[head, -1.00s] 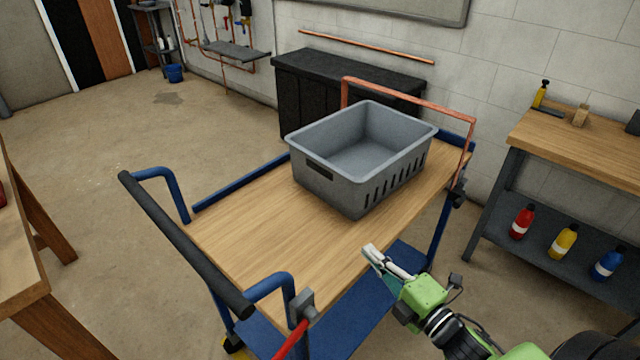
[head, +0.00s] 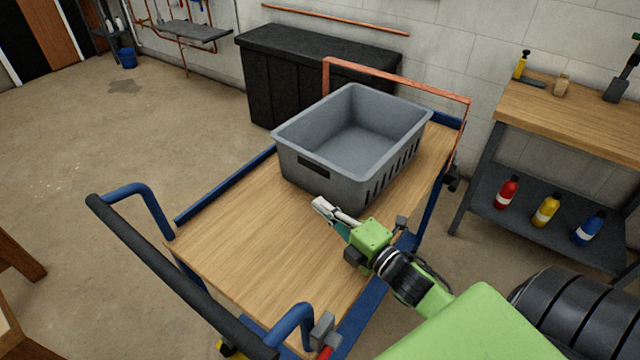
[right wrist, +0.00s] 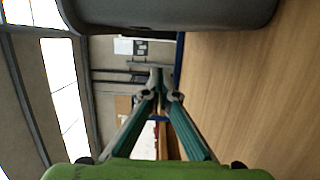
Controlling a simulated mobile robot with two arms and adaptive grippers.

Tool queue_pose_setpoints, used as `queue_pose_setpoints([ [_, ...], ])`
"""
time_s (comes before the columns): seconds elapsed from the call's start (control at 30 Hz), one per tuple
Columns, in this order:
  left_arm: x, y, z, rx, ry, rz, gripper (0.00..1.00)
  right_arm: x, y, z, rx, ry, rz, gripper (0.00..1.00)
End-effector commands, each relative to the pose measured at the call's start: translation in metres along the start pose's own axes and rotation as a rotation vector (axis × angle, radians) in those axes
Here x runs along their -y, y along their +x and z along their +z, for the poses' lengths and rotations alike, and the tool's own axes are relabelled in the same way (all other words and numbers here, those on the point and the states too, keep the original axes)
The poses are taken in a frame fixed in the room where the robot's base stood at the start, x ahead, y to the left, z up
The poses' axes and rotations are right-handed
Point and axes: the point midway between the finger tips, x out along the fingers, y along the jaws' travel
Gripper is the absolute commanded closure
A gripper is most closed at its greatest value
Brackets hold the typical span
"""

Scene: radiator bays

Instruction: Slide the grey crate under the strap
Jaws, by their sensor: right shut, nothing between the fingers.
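The grey crate (head: 330,185), empty and open-topped, sits upright on the wooden deck of the blue cart, towards its far end. An orange band (head: 400,83), which I take as the strap, stands like an arch across the deck's far end, behind the crate. I cannot tell whether the crate's far edge is under it. My right gripper (head: 320,206) is shut and empty, over the deck just in front of the crate's near face; contact is unclear. The right wrist view shows its closed fingers (right wrist: 161,78) and the crate (right wrist: 175,14) along the top. My left gripper is out of view.
The cart's deck (head: 235,245) is clear in front of the crate, up to the black push handle (head: 170,265). A black cabinet (head: 290,85) stands behind the cart. A workbench (head: 560,115) with several bottles on its shelf stands at the right.

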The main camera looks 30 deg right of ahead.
Motion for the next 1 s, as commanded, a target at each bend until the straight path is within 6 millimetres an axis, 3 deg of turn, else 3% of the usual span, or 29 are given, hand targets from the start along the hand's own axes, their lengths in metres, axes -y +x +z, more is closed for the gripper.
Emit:
queue_pose_setpoints([
  [0.23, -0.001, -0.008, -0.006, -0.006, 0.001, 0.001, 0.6, -0.003, 0.049, 0.001, 0.0, 0.0, 0.003, 1.0],
  [0.3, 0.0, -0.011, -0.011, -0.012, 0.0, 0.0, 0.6, -0.001, 0.048, 0.016, 0.001, -0.003, -0.002, 1.0],
  [0.5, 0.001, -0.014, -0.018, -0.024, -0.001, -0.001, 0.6, 0.0, 0.053, 0.035, 0.0, -0.001, -0.001, 1.0],
  [1.0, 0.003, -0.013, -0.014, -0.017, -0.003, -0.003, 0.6, 0.001, 0.055, 0.044, 0.0, -0.001, 0.0, 1.0],
])
